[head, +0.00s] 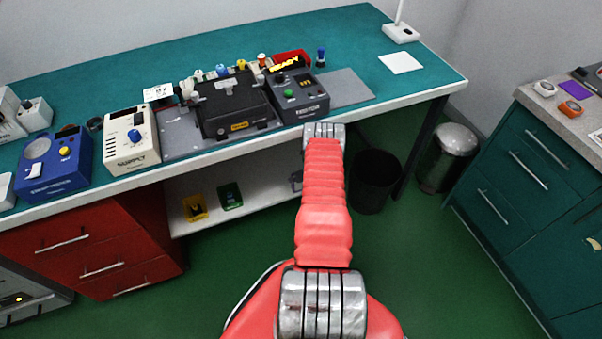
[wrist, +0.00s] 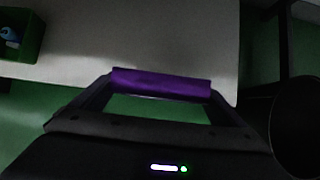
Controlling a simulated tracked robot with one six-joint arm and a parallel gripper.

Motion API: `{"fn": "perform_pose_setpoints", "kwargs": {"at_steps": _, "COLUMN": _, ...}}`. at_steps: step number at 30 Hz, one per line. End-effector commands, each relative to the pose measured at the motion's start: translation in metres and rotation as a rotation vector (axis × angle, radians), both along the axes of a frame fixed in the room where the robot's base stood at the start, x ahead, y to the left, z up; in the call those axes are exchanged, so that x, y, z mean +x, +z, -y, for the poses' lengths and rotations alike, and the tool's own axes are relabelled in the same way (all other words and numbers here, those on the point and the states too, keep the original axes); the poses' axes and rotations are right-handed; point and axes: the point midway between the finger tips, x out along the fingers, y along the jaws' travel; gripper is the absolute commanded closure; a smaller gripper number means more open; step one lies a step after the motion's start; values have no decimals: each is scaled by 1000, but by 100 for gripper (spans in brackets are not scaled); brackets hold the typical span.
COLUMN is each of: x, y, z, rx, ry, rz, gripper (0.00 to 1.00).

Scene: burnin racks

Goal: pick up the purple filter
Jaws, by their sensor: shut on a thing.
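My gripper (wrist: 161,86) shows in the wrist view, its two dark fingers reaching up from the bottom of the picture. It is shut on the purple filter (wrist: 162,82), a purple bar that lies crosswise between the fingertips. Behind the filter is the pale lower shelf (wrist: 185,35); I cannot tell whether the filter touches it. In the head view my red arm reaches toward the front edge of the bench, and its far end hides the gripper and the filter.
A green bin (wrist: 22,35) with a blue item stands on the shelf at left. The black waste bin (head: 374,182) stands close to the right of my arm. Above is the teal bench (head: 300,40) with several devices. A metal bin (head: 450,160) stands further right.

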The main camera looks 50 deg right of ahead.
Motion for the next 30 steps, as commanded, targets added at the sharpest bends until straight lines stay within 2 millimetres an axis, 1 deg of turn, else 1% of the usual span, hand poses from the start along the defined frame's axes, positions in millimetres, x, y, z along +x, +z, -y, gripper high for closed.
{"fn": "perform_pose_setpoints", "kwargs": {"at_steps": 4, "x": -16, "y": 1, "z": -8, "rx": 0, "ry": -5, "rz": 0, "gripper": 31}}
{"fn": "perform_pose_setpoints", "kwargs": {"at_steps": 8, "x": -36, "y": 1, "z": -20, "rx": 1, "ry": -4, "rz": -1, "gripper": 31}}
{"fn": "perform_pose_setpoints", "kwargs": {"at_steps": 12, "x": -60, "y": 0, "z": -34, "rx": 1, "ry": -6, "rz": -2, "gripper": 31}}
{"fn": "perform_pose_setpoints", "kwargs": {"at_steps": 18, "x": -88, "y": 0, "z": -51, "rx": -1, "ry": -4, "rz": 0, "gripper": 31}}
{"fn": "perform_pose_setpoints", "kwargs": {"at_steps": 24, "x": -101, "y": 1, "z": -59, "rx": -2, "ry": -2, "rz": 0, "gripper": 31}}
{"fn": "perform_pose_setpoints", "kwargs": {"at_steps": 30, "x": -102, "y": 1, "z": -59, "rx": -4, "ry": -1, "rz": 0, "gripper": 31}}
